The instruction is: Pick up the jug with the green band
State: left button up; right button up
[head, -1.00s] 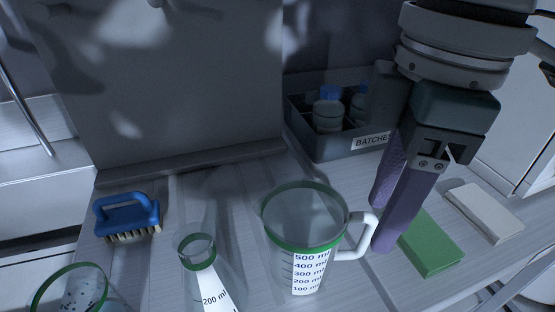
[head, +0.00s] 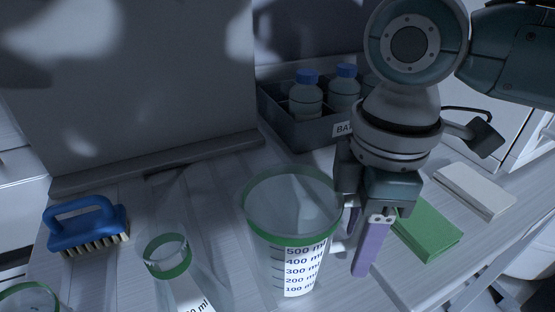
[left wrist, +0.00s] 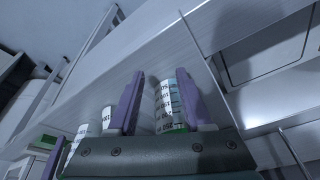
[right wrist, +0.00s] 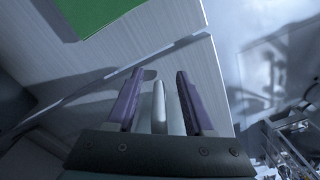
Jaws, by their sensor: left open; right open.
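The clear jug (head: 290,225) with a green band at its rim and a white measuring scale stands upright on the bench in the head view. Its white handle is on the right, mostly hidden by my right gripper (head: 354,250). That gripper is open and points down at the handle. In the right wrist view the pale handle (right wrist: 159,105) lies between the two purple fingers, with gaps to each side. My left gripper (left wrist: 161,74) shows only in the left wrist view, open; a vessel with a printed scale and green edge (left wrist: 168,105) shows between or beyond its fingers.
A green-necked flask (head: 168,262) stands left of the jug, another green-rimmed vessel (head: 30,298) at the lower left. A blue brush (head: 85,225) lies left. A bin of blue-capped bottles (head: 300,130) stands behind. Green (head: 430,232) and pale (head: 472,190) blocks lie right, near the bench edge.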

jog(key=shift+f, duration=0.1)
grip_shut()
dwell(0.4)
